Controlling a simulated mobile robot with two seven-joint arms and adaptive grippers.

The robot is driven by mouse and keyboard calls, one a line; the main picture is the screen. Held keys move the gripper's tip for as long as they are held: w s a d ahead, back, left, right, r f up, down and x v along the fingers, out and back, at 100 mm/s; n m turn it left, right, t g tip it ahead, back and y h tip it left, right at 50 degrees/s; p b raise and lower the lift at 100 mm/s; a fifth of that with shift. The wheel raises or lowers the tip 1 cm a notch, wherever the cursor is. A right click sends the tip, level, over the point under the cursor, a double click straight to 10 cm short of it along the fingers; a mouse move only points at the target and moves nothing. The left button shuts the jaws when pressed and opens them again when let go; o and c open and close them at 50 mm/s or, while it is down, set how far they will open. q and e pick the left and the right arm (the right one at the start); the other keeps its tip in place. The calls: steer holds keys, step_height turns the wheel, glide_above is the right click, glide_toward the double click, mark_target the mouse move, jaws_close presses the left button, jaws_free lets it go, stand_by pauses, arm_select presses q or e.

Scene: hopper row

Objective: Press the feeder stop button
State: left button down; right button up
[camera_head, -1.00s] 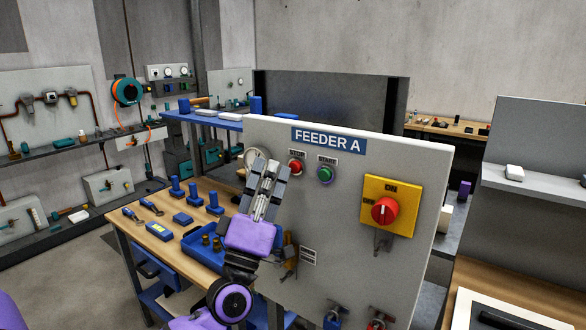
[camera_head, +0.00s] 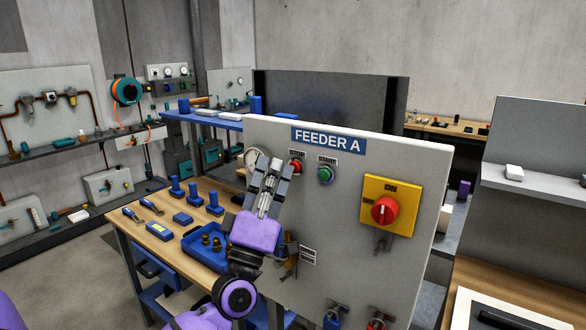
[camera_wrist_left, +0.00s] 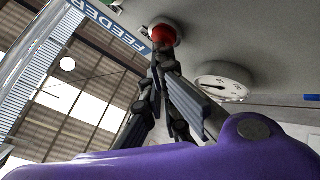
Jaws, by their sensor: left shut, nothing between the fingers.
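The red stop button (camera_head: 296,166) sits under a small STOP label on the grey FEEDER A panel (camera_head: 345,235). The green start button (camera_head: 325,174) is just to its right. My left gripper (camera_head: 272,165) is shut and empty, in front of the panel just left of and slightly below the stop button, covering part of its left side in the head view. In the left wrist view the fingertips (camera_wrist_left: 160,55) point up at the red button (camera_wrist_left: 163,35) and overlap its lower edge; whether they touch it I cannot tell. My right gripper is not in view.
A yellow switch plate with a red rotary knob (camera_head: 385,210) is on the panel's right. A round gauge (camera_head: 254,157) is left of the gripper, also seen in the wrist view (camera_wrist_left: 224,84). Padlocks (camera_head: 335,315) hang low. A workbench with a blue tray (camera_head: 190,246) stands left.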

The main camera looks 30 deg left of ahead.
arm_select(q)
steer(key=shift+w, duration=0.2)
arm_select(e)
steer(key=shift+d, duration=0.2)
arm_select(q)
steer(key=shift+s, duration=0.85)
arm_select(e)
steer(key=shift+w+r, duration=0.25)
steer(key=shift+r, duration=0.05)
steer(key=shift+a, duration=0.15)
arm_select(q)
steer(key=shift+s+a+p, duration=0.15)
steer(key=shift+s+p, duration=0.15)
steer(key=shift+s, duration=0.95)
steer(key=shift+s+a+p, duration=0.1)
steer(key=shift+s+p, duration=0.15)
steer(key=shift+s, duration=1)
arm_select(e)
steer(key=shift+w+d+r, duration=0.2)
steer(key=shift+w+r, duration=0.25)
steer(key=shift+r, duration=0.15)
